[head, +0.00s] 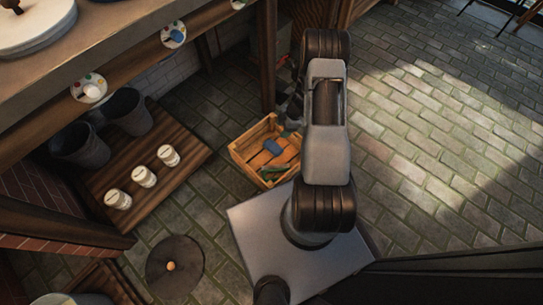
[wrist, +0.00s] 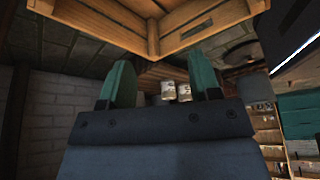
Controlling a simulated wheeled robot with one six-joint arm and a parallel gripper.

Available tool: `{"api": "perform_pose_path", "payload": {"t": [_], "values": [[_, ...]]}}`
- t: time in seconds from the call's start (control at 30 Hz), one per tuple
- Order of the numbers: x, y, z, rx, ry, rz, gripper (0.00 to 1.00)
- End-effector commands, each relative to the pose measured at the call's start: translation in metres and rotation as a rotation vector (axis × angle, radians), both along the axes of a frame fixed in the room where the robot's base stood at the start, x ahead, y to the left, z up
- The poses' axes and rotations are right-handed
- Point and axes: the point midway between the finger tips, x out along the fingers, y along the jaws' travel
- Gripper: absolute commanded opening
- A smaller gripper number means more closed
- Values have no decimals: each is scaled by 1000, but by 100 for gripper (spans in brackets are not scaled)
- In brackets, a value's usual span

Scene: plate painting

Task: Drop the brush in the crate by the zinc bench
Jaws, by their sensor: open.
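The wooden slatted crate (head: 243,154) stands on the floor left of my arm in the head view. In the wrist view the crate (wrist: 120,28) fills the top, close beyond my fingertips. My gripper (wrist: 163,72) is open, its two green fingers wide apart with nothing between them. In the head view my arm hides most of it. No brush is clearly recognisable elsewhere.
A bench (head: 120,45) with plates on its rail runs along the upper left. A low wooden platform (head: 185,165) holds white pots (head: 143,176) and dark buckets (head: 128,110). A round dark disc (head: 174,267) lies in front. Paved floor (head: 430,150) is clear on the right.

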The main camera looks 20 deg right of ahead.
Motion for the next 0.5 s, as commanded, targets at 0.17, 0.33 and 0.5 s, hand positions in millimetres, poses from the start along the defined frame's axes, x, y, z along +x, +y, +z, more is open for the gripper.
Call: {"api": "perform_pose_path", "payload": {"t": [0.17,0.33,0.5], "values": [[-3,-14,39,-1,-1,-2,57],[-5,-23,61,0,-1,0,57],[-6,-29,72,0,0,-1,57]]}}
